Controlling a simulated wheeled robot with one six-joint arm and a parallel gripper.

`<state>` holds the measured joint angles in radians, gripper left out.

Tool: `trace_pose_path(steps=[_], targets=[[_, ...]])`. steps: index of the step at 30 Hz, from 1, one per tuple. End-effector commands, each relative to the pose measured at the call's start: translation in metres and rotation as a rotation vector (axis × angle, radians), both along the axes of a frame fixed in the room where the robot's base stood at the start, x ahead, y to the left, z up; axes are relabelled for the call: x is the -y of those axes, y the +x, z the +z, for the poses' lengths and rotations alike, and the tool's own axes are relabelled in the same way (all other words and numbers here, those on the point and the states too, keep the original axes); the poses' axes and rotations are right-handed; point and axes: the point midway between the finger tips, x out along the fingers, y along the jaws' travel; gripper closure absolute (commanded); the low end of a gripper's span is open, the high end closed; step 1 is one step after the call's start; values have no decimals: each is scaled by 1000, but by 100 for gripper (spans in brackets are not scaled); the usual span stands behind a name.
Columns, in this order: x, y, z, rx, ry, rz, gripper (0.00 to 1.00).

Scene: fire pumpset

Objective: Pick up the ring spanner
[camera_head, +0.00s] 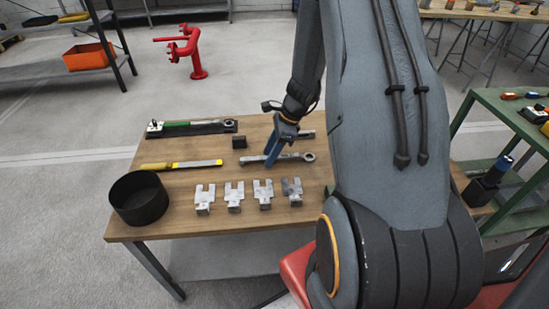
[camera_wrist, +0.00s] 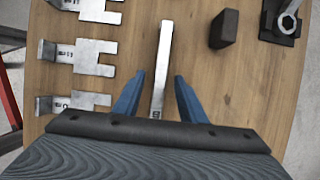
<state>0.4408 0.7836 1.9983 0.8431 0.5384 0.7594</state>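The ring spanner (camera_head: 294,157) is a silver-grey bar lying flat on the wooden table (camera_head: 222,225), its ring end to the right in the head view. In the wrist view the spanner's plain shank (camera_wrist: 161,62) runs up between the fingers; its ring end is hidden behind my gripper's body. My gripper (camera_head: 270,162) points down over the shank. In the wrist view my gripper (camera_wrist: 159,76) is open, one blue finger on each side of the shank, with gaps at both sides. I cannot tell how far the fingertips are above the table.
A dark block (camera_wrist: 224,28) lies close to the right finger; it is behind the spanner in the head view. Several metal fork pieces (camera_head: 234,195) line the front. A ratchet tool (camera_head: 190,127), yellow-handled tool (camera_head: 181,164) and black bowl (camera_head: 139,200) lie to the left.

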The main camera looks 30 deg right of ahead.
Motion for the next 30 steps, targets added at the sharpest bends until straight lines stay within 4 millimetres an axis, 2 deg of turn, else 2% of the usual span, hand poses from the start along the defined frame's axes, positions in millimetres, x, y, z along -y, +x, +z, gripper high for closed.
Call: trace_pose_path(steps=[9,15,16,26,30], targets=[[-3,1,-5,1,-2,4,64],[-3,1,-5,1,-2,4,98],[-3,1,-5,1,-2,4,100],[-3,2,-4,2,-2,3,100],[-3,2,5,3,-1,4,100]])
